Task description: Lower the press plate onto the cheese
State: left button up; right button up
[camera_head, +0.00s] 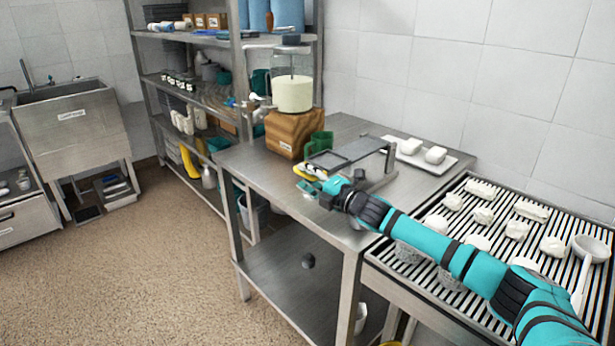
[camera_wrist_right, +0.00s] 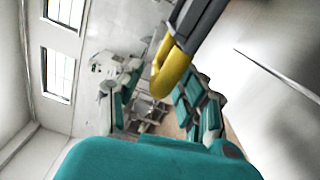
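A grey metal lever device (camera_head: 365,149) stands on the steel table, with a yellow handle (camera_head: 312,170) on its left end. My right gripper (camera_head: 311,187) is at this handle. In the right wrist view the yellow handle (camera_wrist_right: 172,72) hangs from a dark bar, between the open teal fingers (camera_wrist_right: 160,105); I see no firm grip on it. A pale cylinder, perhaps the cheese (camera_head: 292,94), sits farther back on a wooden block (camera_head: 290,132), with a clear part and a flat plate (camera_head: 290,47) above it, apart from it. My left gripper is not in view.
A white tray (camera_head: 452,158) with two white blocks lies behind the device. A slatted rack (camera_head: 575,225) with several white lumps and a ladle (camera_head: 588,250) is at right, under my right arm. A green item (camera_head: 319,144) stands by the wooden block. Shelves stand behind left.

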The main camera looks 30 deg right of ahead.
jog(key=shift+s+d, duration=0.1)
jog(key=shift+s, duration=0.05)
jog(key=v, duration=1.1)
jog(key=shift+s, duration=0.3)
jog(key=shift+d, duration=0.1)
